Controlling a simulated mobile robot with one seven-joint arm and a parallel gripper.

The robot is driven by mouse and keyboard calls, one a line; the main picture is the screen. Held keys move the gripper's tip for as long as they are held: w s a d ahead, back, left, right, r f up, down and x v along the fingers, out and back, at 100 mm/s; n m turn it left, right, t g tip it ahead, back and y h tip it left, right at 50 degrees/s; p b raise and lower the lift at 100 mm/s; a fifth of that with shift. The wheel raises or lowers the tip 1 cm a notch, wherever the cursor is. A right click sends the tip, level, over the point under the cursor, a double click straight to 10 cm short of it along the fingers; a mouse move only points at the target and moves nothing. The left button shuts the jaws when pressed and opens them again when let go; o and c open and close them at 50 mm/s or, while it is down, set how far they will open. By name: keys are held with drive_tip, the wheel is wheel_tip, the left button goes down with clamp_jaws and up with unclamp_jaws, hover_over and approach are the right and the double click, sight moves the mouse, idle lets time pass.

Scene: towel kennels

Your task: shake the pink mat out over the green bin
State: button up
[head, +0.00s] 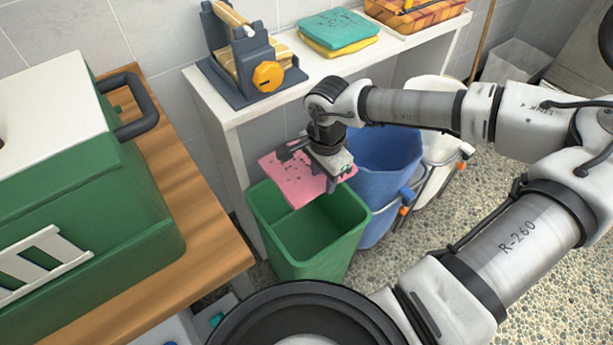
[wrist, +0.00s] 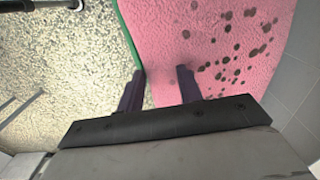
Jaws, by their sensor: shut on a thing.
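The pink mat (head: 285,177) is spread out over the back part of the green bin (head: 312,262) in the head view, with dark specks on its upper face. My gripper (head: 318,168) is shut on the mat at its right side and holds it above the bin's opening. In the wrist view the pink mat (wrist: 222,45) fills the upper right, with many dark spots. The fingers of my gripper (wrist: 160,80) show at its near edge there. A thin green strip runs along the mat's left edge; I cannot tell what it belongs to.
A blue bucket (head: 385,165) stands right of the bin, with a white bucket (head: 438,150) beyond. A white shelf (head: 232,118) behind holds folded cloths (head: 338,30) and a grey device (head: 250,70). A green kennel (head: 85,190) sits on a wooden counter (head: 205,215) at left.

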drive_tip(key=shift+f, duration=0.65)
wheel_tip(320, 180, up, 8)
drive_tip(key=p, duration=0.4)
drive_tip(key=shift+f+p, duration=0.25)
drive_tip(key=shift+p, duration=0.05)
wheel_tip(320, 180, down, 8)
drive_tip(key=b, duration=0.7)
drive_tip(key=shift+r, duration=0.4)
